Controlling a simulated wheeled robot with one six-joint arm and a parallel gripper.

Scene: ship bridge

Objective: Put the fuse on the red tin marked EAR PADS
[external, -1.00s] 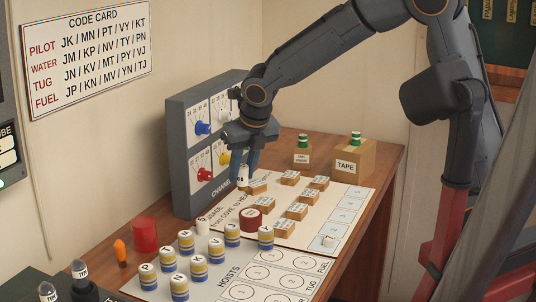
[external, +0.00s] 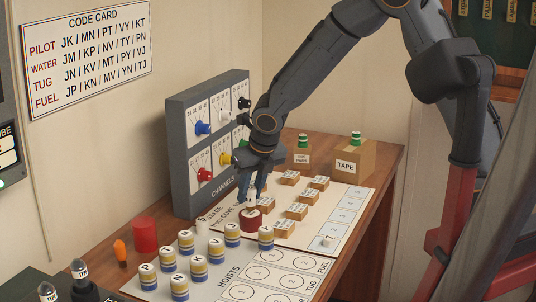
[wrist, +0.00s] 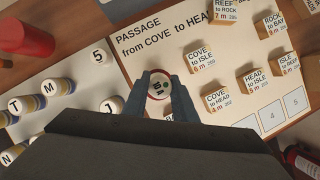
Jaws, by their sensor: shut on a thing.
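Several wooden blocks (external: 296,211) with labels stand right of the tin. Striped HOISTS cylinders (external: 232,235) stand in front and left. A grey channel box (external: 190,150) with knobs is behind. A red cylinder (external: 145,235) and a TAPE box (external: 350,160) stand apart.

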